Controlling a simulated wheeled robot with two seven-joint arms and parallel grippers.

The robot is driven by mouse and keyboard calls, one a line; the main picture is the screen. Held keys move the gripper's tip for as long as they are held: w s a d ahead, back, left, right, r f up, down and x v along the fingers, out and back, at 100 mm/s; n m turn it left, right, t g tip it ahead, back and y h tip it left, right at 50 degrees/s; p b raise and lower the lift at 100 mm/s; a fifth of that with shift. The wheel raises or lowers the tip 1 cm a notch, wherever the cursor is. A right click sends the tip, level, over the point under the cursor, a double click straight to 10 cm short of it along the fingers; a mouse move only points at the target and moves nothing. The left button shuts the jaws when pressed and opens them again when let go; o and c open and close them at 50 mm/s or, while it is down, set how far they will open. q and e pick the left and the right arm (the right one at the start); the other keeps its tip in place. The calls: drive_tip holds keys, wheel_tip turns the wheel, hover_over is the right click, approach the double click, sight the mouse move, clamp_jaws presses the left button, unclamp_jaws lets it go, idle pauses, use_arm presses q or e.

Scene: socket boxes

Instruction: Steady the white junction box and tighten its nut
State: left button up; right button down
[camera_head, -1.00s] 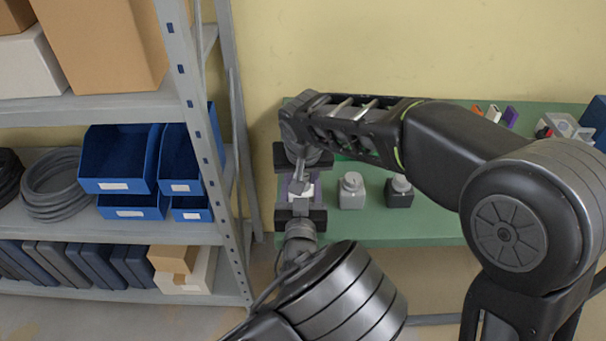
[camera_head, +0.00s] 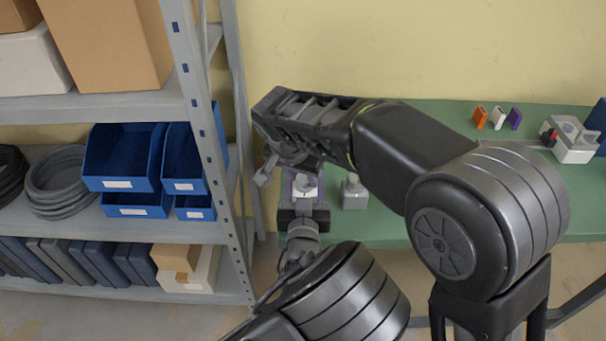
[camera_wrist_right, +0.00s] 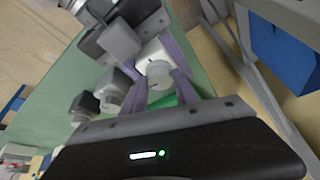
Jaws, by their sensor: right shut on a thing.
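The white junction box (camera_head: 306,188) stands near the left end of the green table, with its round nut (camera_wrist_right: 158,72) on top. My left gripper (camera_head: 303,200) comes in from the front, its purple-faced fingers on both sides of the box; they also flank it in the right wrist view. My right gripper (camera_wrist_right: 160,82) reaches down from above, its fingers closed around the nut. In the head view its fingertips are mostly hidden by my right wrist.
A grey box (camera_head: 354,192) stands just right on the green table (camera_head: 400,232); a black-based box (camera_wrist_right: 85,106) shows beyond it. Small coloured blocks (camera_head: 497,117) and a grey device (camera_head: 570,140) are farther right. A metal shelf (camera_head: 205,130) with blue bins stands close on the left.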

drive_tip(key=c, duration=0.9)
unclamp_jaws()
drive_tip(key=shift+c, duration=0.2)
drive_tip(key=shift+r, duration=0.1)
drive_tip(key=v, duration=1.2)
